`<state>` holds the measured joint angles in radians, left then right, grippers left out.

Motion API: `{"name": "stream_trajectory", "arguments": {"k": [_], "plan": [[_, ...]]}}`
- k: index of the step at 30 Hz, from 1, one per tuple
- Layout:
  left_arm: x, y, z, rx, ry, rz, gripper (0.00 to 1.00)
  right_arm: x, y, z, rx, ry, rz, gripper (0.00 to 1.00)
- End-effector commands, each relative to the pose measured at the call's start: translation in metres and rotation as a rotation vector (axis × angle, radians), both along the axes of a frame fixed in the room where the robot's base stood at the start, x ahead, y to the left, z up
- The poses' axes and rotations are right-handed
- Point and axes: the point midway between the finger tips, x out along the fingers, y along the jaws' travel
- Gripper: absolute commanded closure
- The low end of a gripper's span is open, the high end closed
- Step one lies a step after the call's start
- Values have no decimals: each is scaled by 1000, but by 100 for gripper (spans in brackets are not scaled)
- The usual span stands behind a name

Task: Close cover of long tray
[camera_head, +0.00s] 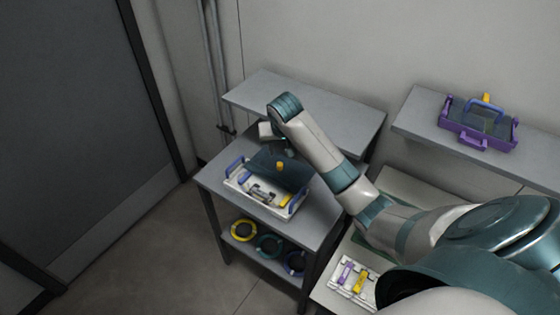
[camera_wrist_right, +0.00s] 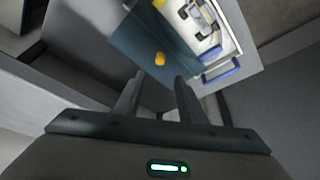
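The long tray (camera_head: 233,184) is white with blue handles and stands on the grey shelf unit's top. Its dark, see-through cover (camera_head: 292,174) with a yellow knob (camera_head: 280,166) is tilted up at the tray's back side, so the inside shows, with yellow and grey parts. In the right wrist view the cover (camera_wrist_right: 135,38) and yellow knob (camera_wrist_right: 160,59) lie just beyond the fingertips. My right gripper (camera_wrist_right: 158,80) is open and empty, behind the raised cover; a gap shows between its fingers. Whether a finger touches the cover cannot be told. My left gripper is not in view.
A purple tray (camera_head: 478,136) with a dark cover sits on the right shelf. A raised shelf (camera_head: 340,116) stands behind the long tray. Coiled cable rings (camera_head: 243,230) lie on the lower shelf. A white tray (camera_head: 343,289) with purple and yellow parts is at front right.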

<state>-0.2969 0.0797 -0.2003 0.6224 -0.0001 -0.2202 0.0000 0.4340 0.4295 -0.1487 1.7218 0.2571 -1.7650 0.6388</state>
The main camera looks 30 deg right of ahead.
Motion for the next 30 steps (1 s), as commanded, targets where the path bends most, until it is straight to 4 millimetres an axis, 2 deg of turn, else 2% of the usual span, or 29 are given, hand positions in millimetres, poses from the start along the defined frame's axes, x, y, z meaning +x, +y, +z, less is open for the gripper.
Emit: {"name": "stream_trajectory", "arguments": {"k": [6, 18, 24, 30], "plan": [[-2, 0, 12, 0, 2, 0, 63, 12, -8, -36, 0, 6, -1, 63], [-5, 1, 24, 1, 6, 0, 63, 32, -19, -92, 0, 4, -1, 63], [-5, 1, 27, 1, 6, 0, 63, 39, -22, -108, 0, 1, 0, 63], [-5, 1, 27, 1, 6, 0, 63, 41, -23, -114, -1, 0, 0, 63]]}}
